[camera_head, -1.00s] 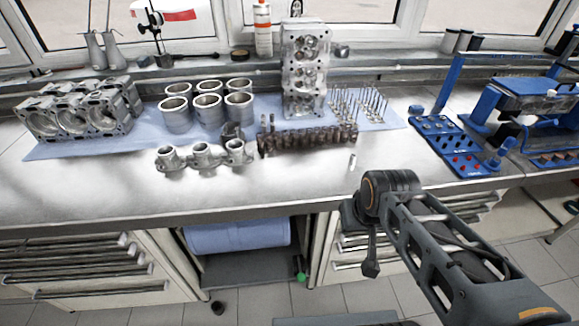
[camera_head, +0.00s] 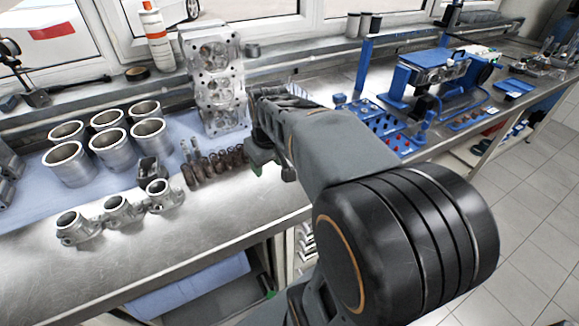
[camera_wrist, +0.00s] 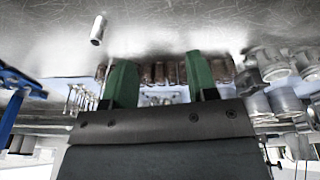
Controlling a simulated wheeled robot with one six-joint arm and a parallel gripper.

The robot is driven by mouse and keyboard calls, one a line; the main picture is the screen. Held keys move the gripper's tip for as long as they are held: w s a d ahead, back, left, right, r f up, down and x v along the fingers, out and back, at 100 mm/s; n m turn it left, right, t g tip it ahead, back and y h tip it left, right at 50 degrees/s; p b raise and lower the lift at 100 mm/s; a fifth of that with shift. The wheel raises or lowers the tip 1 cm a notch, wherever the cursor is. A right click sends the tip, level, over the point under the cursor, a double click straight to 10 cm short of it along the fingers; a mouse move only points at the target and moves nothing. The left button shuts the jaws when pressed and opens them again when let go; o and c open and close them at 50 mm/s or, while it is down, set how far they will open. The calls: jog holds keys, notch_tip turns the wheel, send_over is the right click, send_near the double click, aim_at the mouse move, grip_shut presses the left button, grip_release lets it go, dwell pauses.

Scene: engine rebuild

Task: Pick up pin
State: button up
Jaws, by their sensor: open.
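The pin (camera_wrist: 98,29) is a small silver cylinder lying on the bare metal bench top in the wrist view. In the head view it is hidden behind my arm. My gripper (camera_wrist: 161,78) shows two green fingers set wide apart with nothing between them. The pin lies apart from the fingers, up and to the left of them in the wrist view. In the head view my gripper (camera_head: 264,163) is over the bench near its front edge, mostly covered by my arm.
Ported metal castings (camera_head: 120,212), cylinder sleeves (camera_head: 112,150) and an upright cylinder head (camera_head: 212,85) stand farther left.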

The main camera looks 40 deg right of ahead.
jog(key=w+d, duration=0.3)
jog(key=d, duration=0.8)
jog(key=shift+g, duration=0.4)
jog(key=f, duration=0.4)
jog(key=w+f, duration=0.1)
jog(key=f, duration=0.1)
jog(key=shift+d+f, duration=0.3)
jog(key=shift+d, duration=0.1)
jog(key=shift+w+f+p, duration=0.2)
jog(key=shift+f+p, duration=0.3)
jog(key=shift+f, duration=2.8)
grip_shut()
jog(key=shift+r, duration=0.1)
